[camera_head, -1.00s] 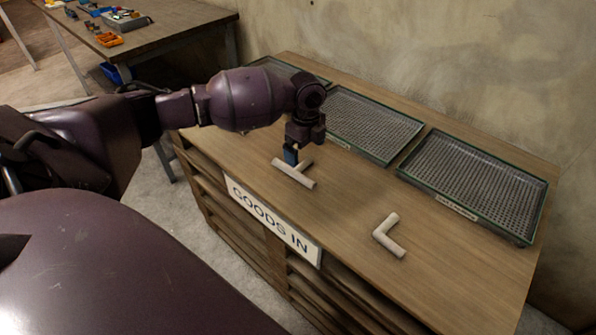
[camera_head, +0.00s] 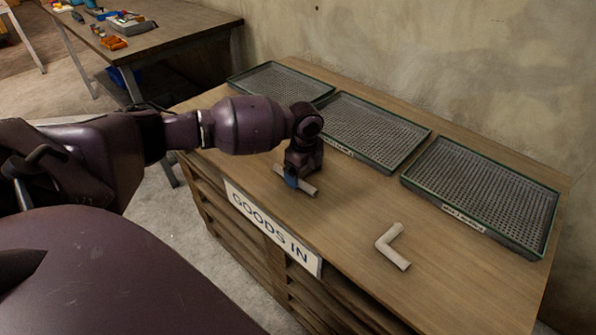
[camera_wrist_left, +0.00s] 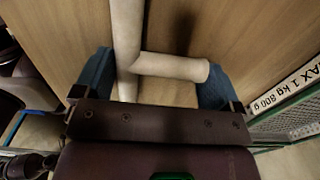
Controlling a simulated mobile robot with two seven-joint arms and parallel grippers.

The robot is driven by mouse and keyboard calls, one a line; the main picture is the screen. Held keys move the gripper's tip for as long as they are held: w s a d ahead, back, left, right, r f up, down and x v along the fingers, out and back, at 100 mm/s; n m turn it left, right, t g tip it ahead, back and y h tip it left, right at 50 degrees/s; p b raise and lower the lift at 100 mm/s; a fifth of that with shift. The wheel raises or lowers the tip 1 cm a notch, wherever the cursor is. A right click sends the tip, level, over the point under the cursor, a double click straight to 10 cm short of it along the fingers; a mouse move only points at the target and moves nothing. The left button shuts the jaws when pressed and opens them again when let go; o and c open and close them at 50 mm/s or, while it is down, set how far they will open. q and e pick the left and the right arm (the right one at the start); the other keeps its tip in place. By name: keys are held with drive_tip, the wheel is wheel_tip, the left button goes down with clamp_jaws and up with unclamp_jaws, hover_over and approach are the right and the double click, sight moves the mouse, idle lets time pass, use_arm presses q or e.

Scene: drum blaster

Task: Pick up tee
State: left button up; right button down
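The tee (camera_head: 309,188) is a pale, T-shaped pipe piece lying on the wooden counter above the GOODS IN sign. My left gripper (camera_head: 292,180) is down over it and hides part of it in the head view. In the left wrist view the tee's straight tube (camera_wrist_left: 126,40) runs up the picture and its branch (camera_wrist_left: 175,67) points right. The blue fingers of my left gripper (camera_wrist_left: 155,82) stand wide apart, one left of the straight tube and one by the branch's end. Contact there is unclear. My right gripper is not in view.
A pale elbow pipe (camera_head: 392,247) lies to the right on the counter (camera_head: 345,225). Three mesh-bottomed trays, including the right one (camera_head: 485,195), line the back. A second table (camera_head: 150,40) with small items stands at the upper left. The counter between tee and elbow is clear.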

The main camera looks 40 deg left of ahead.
use_arm(q)
drive_tip(key=c, duration=0.4)
drive_tip(key=shift+r, duration=0.1)
drive_tip(key=shift+c, duration=0.2)
wheel_tip(320, 180, up, 20)
drive_tip(key=p, duration=0.4)
